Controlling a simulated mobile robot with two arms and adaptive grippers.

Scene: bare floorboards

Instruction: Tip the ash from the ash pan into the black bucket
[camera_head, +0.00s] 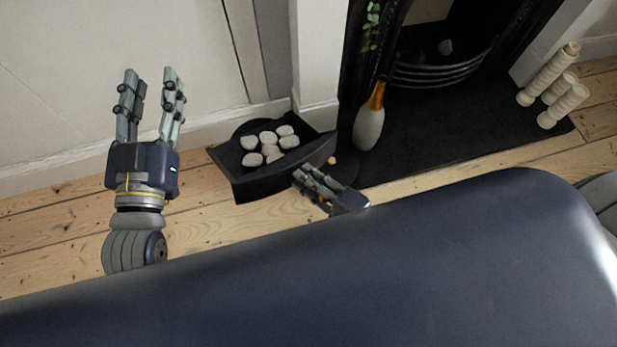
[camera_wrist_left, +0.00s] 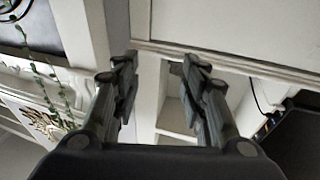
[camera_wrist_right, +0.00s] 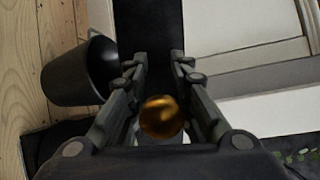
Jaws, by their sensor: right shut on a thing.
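The black ash pan (camera_head: 238,186) holds several pale ash lumps (camera_head: 270,138) and sits left of the hearth in the head view. My right gripper (camera_head: 308,180) is at the pan's right end, shut on it. The right wrist view shows a dark part of the pan (camera_wrist_right: 148,25) between the fingertips (camera_wrist_right: 158,70), with a brass-coloured round piece (camera_wrist_right: 161,117) closer to the camera. The black bucket (camera_wrist_right: 80,72) shows at the left of that view; I cannot clearly pick it out in the head view. My left gripper (camera_head: 147,90) is raised, open and empty, left of the pan.
A pale bottle-shaped vase (camera_head: 369,130) with an amber neck stands right of the pan, close to the fireplace (camera_head: 440,75). The wall is close behind the pan. Bare floorboards (camera_head: 60,235) lie at the left.

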